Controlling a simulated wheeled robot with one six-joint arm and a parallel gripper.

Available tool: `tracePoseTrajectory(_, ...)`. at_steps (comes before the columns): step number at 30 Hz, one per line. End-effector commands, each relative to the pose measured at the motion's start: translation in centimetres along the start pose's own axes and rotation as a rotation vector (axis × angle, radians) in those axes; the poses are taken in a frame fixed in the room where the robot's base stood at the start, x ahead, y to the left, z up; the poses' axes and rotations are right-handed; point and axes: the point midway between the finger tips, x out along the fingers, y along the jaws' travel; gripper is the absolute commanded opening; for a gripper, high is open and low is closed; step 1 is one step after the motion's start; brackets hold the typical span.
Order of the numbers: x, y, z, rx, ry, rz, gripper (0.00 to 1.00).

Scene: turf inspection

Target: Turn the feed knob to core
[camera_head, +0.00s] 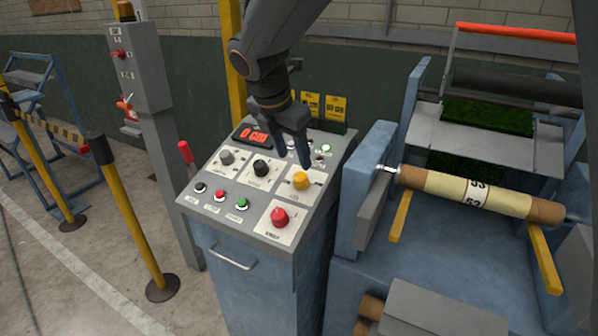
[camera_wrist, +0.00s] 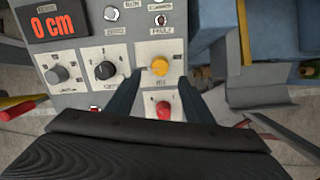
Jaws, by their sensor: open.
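The control panel (camera_head: 240,165) carries a grey knob (camera_head: 227,157), a black knob (camera_head: 261,167) and a yellow knob (camera_head: 300,180) on white plates. The lettering on their plates is too small to read, so I cannot tell which one is the feed knob. My gripper (camera_head: 306,163) points down at the panel by the yellow knob. In the wrist view the two dark fingers of my gripper (camera_wrist: 160,84) are apart, one on each side just below the yellow knob (camera_wrist: 160,67). Nothing is held. I cannot tell whether a finger touches the knob. The black knob (camera_wrist: 104,70) is left of the fingers.
A red display (camera_head: 254,135) reads 0 cm. A red-handled lever (camera_head: 185,152) stands left. The blue machine with a labelled roll (camera_head: 472,193) is close on the right.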

Motion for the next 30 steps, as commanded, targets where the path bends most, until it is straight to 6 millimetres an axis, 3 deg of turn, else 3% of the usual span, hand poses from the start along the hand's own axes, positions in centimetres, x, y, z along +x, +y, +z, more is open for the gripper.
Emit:
tracePoseTrajectory(16, 6.9, -0.1, 0.0, -0.005, 0.001, -0.003, 0.48)
tracePoseTrajectory(27, 7.7, -0.1, 0.0, -0.003, 0.001, 0.0, 0.48)
tracePoseTrajectory(30, 7.7, -0.1, 0.0, -0.003, 0.001, -0.001, 0.34)
